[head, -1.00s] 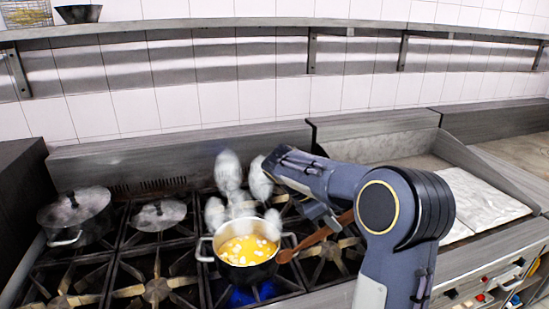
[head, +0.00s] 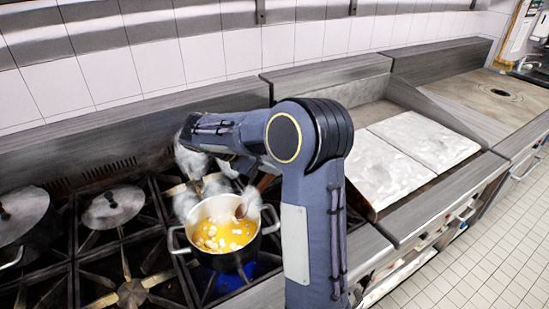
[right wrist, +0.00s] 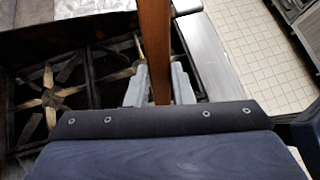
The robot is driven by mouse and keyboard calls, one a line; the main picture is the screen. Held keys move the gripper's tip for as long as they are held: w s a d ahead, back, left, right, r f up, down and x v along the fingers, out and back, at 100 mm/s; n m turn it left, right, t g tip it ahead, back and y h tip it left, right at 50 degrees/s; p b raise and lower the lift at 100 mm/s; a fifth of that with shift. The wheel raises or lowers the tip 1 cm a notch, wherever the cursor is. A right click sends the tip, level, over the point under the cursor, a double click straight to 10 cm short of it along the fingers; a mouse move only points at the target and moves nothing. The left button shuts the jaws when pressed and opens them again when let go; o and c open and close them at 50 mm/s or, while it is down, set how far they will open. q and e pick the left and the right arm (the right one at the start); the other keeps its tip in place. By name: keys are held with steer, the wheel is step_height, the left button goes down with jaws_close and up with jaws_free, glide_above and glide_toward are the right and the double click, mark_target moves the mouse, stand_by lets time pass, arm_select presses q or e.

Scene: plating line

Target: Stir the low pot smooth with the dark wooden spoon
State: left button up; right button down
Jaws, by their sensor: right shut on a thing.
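The low pot (head: 222,258) stands on a lit burner, two-handled, holding yellow liquid with pale lumps. Whitish steam puffs partly veil its rim. My right gripper (right wrist: 159,82) is shut on the brown wooden spoon (right wrist: 155,45), whose handle runs between the two fingers in the right wrist view. In the head view my right arm hides much of the gripper and spoon. A bit of brown wood shows inside the pot at its right side, seemingly the spoon's lower end; its depth is unclear. My left gripper is out of view.
A lidded pot (head: 22,218) and another lid (head: 113,206) sit on burners at the left. A griddle with pale plates (head: 420,140) lies to the right. A back ledge (head: 100,125) runs behind the burners. Tiled floor (head: 465,262) is open at the right.

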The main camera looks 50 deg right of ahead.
mark_target(251, 198)
steer(key=shift+w+a+f, duration=0.25)
steer(key=shift+a+f, duration=0.2)
steer(key=shift+f, duration=0.15)
steer(key=shift+w+a+f, duration=0.25)
steer(key=shift+a+f, duration=0.2)
steer(key=shift+f, duration=0.15)
steer(key=shift+w+a+f+b, duration=0.3)
steer(key=shift+w+a+f, duration=0.15)
steer(key=shift+a+f, duration=0.45)
steer(key=shift+w+a+f+b, duration=0.4)
steer(key=shift+a+f, duration=0.15)
steer(key=shift+f, duration=0.7)
steer(key=shift+w+a+f+b, duration=0.25)
steer(key=shift+w+a+f, duration=0.2)
steer(key=shift+a+f, duration=0.45)
steer(key=shift+d+f, duration=0.15)
